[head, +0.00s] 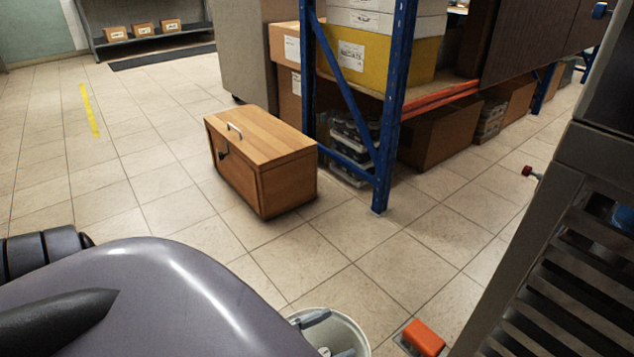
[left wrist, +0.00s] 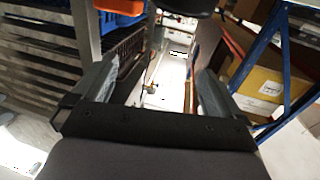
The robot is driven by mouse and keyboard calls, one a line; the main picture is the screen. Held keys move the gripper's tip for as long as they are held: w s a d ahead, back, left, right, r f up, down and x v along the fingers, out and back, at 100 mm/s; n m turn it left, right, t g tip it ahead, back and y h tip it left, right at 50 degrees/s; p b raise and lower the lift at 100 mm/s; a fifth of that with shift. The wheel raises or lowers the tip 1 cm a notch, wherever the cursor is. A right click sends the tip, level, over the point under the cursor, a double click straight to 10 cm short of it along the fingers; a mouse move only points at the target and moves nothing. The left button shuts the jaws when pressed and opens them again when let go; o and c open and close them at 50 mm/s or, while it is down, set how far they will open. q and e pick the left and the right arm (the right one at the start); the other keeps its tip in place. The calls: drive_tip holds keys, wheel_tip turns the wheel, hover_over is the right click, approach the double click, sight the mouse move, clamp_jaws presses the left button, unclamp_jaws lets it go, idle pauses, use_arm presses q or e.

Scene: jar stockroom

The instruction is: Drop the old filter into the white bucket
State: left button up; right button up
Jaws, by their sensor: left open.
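The white bucket (head: 352,326) stands on the floor at the bottom edge of the head view, partly cut off and partly covered by my left arm. My left gripper (head: 328,336) shows as grey finger parts in front of the bucket's opening; I cannot tell whether they are inside or above it. In the left wrist view my left gripper (left wrist: 153,92) has its two grey fingers wide apart with nothing held between them. I cannot make out the old filter in either view. My right gripper does not show.
A wooden box (head: 260,165) with a handle stands on the floor beside a blue-framed rack (head: 390,120). An orange block (head: 425,338) is near the bucket. Tiled floor at left is clear.

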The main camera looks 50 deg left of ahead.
use_arm(q)
wheel_tip(320, 180, up, 18)
drive_tip(key=p, duration=0.9)
drive_tip(key=shift+r+p, duration=0.15)
drive_tip(key=shift+p, duration=0.15)
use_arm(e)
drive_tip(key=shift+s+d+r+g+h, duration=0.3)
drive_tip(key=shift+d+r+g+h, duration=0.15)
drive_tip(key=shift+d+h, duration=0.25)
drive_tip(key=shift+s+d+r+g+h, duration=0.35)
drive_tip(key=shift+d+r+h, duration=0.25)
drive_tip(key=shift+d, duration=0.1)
use_arm(q)
drive_tip(key=shift+w, duration=0.1)
